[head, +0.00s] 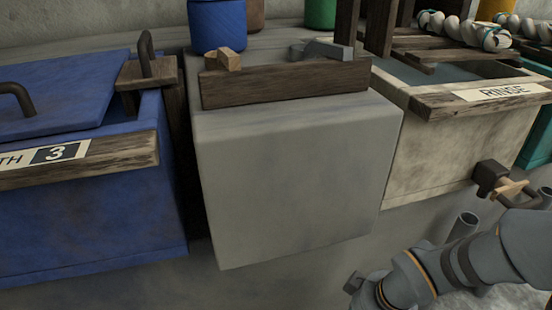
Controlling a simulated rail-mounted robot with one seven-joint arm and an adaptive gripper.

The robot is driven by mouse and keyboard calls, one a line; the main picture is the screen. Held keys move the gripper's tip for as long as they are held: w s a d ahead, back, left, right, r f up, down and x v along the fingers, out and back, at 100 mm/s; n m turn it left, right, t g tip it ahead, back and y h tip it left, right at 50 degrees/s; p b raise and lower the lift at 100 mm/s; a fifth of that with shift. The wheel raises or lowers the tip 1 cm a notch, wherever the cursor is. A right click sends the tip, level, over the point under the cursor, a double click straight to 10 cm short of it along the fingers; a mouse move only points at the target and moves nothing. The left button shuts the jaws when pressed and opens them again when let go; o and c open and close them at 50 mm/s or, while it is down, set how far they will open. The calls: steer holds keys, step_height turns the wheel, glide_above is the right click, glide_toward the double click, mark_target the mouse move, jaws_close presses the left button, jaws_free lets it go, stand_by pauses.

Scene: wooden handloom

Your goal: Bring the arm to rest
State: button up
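Part of my arm (440,268), grey with orange rings, reaches in from the lower right corner. It lies low, in front of the rinse tub (425,165) and to the right of the grey block-like stand (290,175). No fingers of my gripper can be made out in this view, so whether it holds anything does not show.
A blue vat (90,225) marked 3 stands at the left, its blue lid (65,95) on top. A wooden rail (285,83) fronts the stand's top. A valve-like fitting (492,180) sticks out of the rinse tub near my arm. White twisted skeins (465,30) lie above the tub.

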steer(key=s+a+n+b, duration=0.1)
steer(key=s+a+n, duration=0.2)
steer(key=s+a, duration=0.1)
steer(key=shift+a+f+y, duration=0.4)
steer(key=shift+a+f, duration=0.05)
steer(key=shift+a, duration=0.35)
steer(key=shift+w, duration=0.1)
